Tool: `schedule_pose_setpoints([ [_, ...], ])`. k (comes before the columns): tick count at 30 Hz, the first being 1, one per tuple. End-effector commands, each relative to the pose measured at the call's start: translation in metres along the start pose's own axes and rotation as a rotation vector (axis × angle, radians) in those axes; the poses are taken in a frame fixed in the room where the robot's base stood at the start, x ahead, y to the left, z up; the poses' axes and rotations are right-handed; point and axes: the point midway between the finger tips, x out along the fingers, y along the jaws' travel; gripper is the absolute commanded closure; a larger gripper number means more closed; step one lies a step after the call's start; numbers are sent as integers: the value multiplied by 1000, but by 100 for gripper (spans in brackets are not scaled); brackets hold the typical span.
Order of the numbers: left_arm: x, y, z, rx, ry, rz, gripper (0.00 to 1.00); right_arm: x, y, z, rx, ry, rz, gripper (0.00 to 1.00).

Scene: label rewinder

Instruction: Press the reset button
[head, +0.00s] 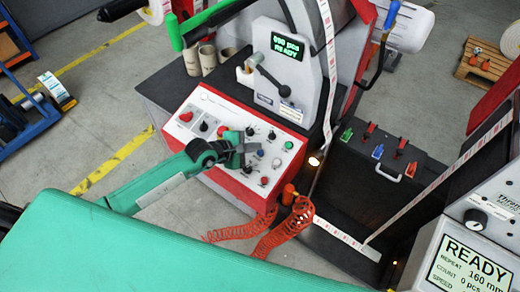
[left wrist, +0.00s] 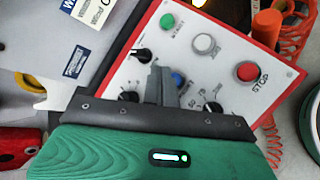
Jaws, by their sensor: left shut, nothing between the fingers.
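The control panel (head: 222,136) is a white sloped face with a red rim, carrying several buttons and knobs. My left gripper (head: 247,149) is shut and empty over the middle of the panel. In the left wrist view its fingers (left wrist: 163,82) lie beside a blue button (left wrist: 178,78) and partly cover it. Contact cannot be told. My right gripper is not in view.
Black knobs surround the fingers. An orange cylinder (head: 289,194) and coiled orange hoses (head: 268,237) lie beside the panel's right end. The grey machine with a READY display (head: 287,48) and lever rises behind it. A dark box with coloured levers (head: 375,180) stands right.

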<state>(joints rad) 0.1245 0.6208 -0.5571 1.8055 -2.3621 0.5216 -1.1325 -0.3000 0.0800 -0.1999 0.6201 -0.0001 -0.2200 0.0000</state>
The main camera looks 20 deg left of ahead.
Motion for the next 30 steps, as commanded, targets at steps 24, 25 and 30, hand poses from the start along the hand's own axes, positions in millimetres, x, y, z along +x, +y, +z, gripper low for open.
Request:
schedule_pose_setpoints([
  [24,-23,17,17,0,0,1,100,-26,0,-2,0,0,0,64],
  [25,-23,17,17,0,0,1,100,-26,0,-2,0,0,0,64],
  [30,-23,17,17,0,0,1,100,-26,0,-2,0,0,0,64],
])
